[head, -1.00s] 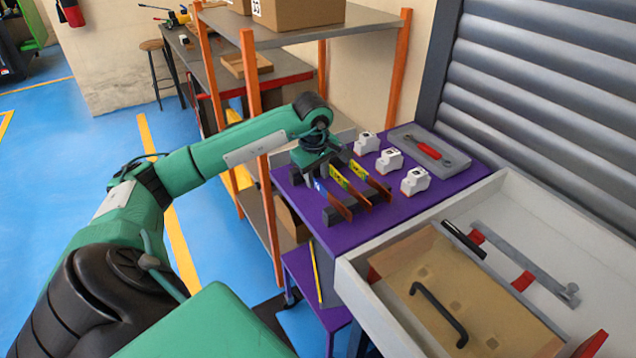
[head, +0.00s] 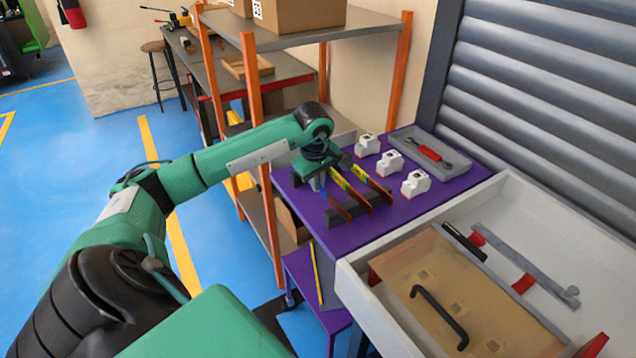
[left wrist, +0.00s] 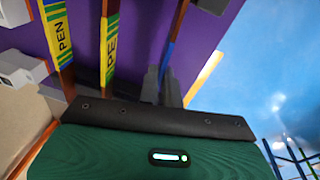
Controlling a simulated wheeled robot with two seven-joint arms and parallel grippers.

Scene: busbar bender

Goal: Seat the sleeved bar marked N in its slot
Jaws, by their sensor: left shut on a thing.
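My left gripper (head: 318,180) is low over the purple table (head: 325,229) at the dark slotted holder (head: 352,222). In the left wrist view its grey fingers (left wrist: 162,85) are shut on the bar with the blue sleeve (left wrist: 172,47); the letter on it is not readable. In the head view the gripper mostly hides this bar, and I cannot tell how deep it sits in its slot. Two copper bars with yellow-green sleeves stand beside it: the PE bar (left wrist: 110,48) and the PEN bar (left wrist: 57,38). My right gripper is not in view.
Several white breakers (head: 415,184) stand behind the bars. A grey tray (head: 405,142) holds a red-handled tool (head: 430,153). An open drawer (head: 395,310) lies at front right. An orange-post shelf (head: 253,85) stands close to my left arm.

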